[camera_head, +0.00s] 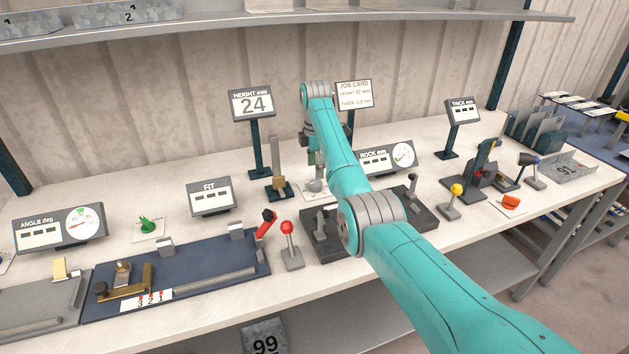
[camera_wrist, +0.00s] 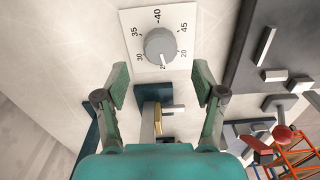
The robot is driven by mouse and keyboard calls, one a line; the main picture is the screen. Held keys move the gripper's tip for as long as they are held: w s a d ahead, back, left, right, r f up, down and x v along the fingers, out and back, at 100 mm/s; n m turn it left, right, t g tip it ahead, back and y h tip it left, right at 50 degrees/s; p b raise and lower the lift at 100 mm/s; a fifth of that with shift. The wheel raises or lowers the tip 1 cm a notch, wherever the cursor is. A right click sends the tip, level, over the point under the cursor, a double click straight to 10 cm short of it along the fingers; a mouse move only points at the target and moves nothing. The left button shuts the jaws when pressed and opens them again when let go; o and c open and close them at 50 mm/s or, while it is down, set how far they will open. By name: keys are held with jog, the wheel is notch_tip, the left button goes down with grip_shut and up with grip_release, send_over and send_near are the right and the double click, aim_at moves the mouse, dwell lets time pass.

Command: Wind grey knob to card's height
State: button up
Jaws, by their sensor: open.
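The grey knob (camera_wrist: 158,45) sits on a white dial plate (camera_wrist: 184,16) marked 20 to 45 in the wrist view. Its pointer is toward the bottom, near a partly hidden mark between 20 and 30. My gripper (camera_wrist: 160,82) is open and empty, its fingers apart and short of the knob in that picture. In the head view the knob (camera_head: 315,186) shows below my gripper. The height display (camera_head: 252,103) reads 24. The job card (camera_head: 354,94) behind my arm has small print; its height line seems to read 32 mm.
A post gauge with a brass block (camera_head: 278,186) stands just left of the knob. The dark rocker fixture (camera_head: 325,247) with levers lies in front, partly behind my arm. A red-ball lever (camera_head: 287,228) stands left of it. The rock display (camera_head: 387,160) is at the right.

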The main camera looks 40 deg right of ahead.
aim_at(315, 182)
jog(key=shift+f, duration=2.8)
jog(key=c, duration=1.1)
